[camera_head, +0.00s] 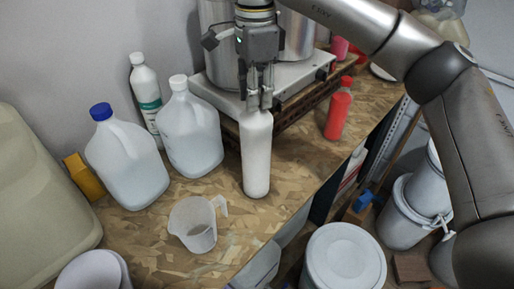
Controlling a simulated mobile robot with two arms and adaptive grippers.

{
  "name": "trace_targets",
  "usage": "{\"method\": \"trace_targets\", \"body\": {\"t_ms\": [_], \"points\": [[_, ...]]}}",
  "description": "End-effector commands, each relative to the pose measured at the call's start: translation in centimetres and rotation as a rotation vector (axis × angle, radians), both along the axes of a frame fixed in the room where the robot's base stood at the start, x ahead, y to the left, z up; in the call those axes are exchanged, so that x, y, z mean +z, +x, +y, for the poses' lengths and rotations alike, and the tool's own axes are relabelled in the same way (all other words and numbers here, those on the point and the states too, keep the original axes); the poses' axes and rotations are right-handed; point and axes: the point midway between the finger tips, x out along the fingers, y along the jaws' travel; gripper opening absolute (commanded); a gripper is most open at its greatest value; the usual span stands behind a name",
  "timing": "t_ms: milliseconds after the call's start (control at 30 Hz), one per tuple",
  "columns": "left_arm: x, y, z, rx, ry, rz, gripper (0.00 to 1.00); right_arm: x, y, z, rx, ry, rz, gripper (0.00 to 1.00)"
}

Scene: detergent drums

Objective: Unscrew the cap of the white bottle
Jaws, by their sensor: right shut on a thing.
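The white bottle (256,155) stands upright on the wooden bench near its front edge, to the right of the white jugs. My right gripper (260,103) points straight down over the bottle's top, with its fingers around the cap and shut on it. The fingers hide the cap almost fully, so I cannot tell how far it is turned. My left gripper is not in view.
A jug with a blue cap (128,160), a white-capped jug (190,130) and a slim white bottle (145,85) stand left. A clear measuring cup (193,224) stands in front. A red bottle (338,112) stands right. Metal pots on a scale-like plate (222,97) are behind.

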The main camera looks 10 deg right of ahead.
Motion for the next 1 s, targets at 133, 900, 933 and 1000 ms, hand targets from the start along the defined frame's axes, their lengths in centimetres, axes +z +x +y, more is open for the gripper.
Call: {"method": "trace_targets", "body": {"t_ms": [133, 900, 933, 1000], "points": [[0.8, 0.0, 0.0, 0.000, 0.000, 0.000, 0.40, 0.0, -0.1, 0.0, 0.184, -0.001, 0.006, 0.04], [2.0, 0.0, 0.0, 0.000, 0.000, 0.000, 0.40, 1.9, 0.0, 0.0, 0.168, -0.002, 0.003, 0.04], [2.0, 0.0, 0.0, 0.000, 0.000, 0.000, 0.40, 1.9, 0.0, 0.0, 0.168, -0.002, 0.003, 0.04], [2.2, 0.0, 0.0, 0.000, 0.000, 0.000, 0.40, 2.2, 0.0, 0.0, 0.168, -0.002, 0.003, 0.04]]}}
